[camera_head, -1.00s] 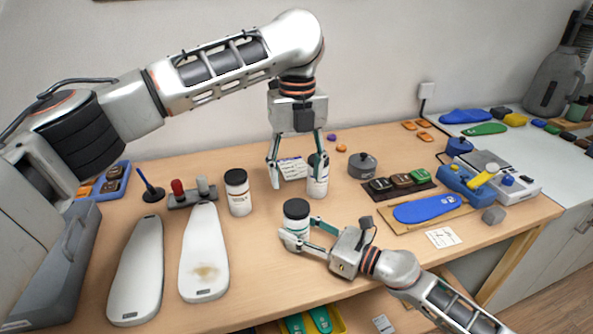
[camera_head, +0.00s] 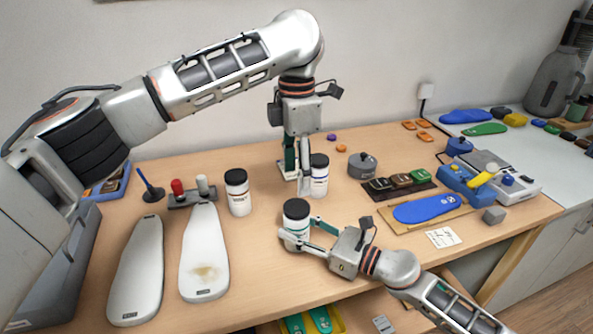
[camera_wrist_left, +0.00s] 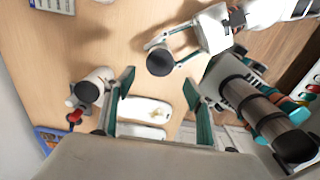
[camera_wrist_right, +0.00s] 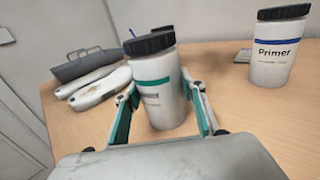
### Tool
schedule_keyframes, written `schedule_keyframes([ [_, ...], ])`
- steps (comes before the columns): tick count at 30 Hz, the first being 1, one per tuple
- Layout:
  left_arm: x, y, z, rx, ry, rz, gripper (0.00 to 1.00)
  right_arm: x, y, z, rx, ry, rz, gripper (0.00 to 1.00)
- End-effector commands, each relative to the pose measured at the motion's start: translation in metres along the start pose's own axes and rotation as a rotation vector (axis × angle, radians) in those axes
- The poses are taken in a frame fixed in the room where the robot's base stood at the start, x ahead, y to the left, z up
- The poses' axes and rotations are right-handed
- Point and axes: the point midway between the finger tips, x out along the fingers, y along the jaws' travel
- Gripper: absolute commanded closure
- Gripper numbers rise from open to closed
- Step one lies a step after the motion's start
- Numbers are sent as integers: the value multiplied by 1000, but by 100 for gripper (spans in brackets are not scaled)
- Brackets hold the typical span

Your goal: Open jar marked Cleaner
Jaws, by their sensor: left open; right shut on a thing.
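A white jar with a black lid and teal band (camera_head: 296,212) stands upright near the table front. It also shows in the right wrist view (camera_wrist_right: 158,72); its label is too small to read. My right gripper (camera_head: 297,241) is shut around its body. My left gripper (camera_head: 298,183) is open and empty, pointing down behind this jar and beside the jar with a blue band (camera_head: 320,182), which reads "Primer" in the right wrist view (camera_wrist_right: 276,60). A third black-lidded jar (camera_head: 239,199) stands further left; its label is unreadable. All visible lids are on.
Two white shoe lasts (camera_head: 136,272) lie at the front left.

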Motion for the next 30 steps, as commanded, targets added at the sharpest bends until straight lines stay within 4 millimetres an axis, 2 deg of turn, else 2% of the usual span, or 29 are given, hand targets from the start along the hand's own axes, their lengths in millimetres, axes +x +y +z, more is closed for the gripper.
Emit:
schedule_keyframes([
  [5, 14, -1, 0, 21, 1, -4, 45, 0, 0, -1, 0, 1, 0, 100],
  [12, 50, -1, 0, 19, 2, -3, 45, 0, 0, -1, 0, 1, 0, 100],
  [18, 72, -1, 0, 18, 0, -3, 45, 0, 0, -1, 0, 1, 0, 100],
  [30, 80, 0, 0, 18, 0, -1, 45, 0, 0, -1, 0, 1, 0, 100],
])
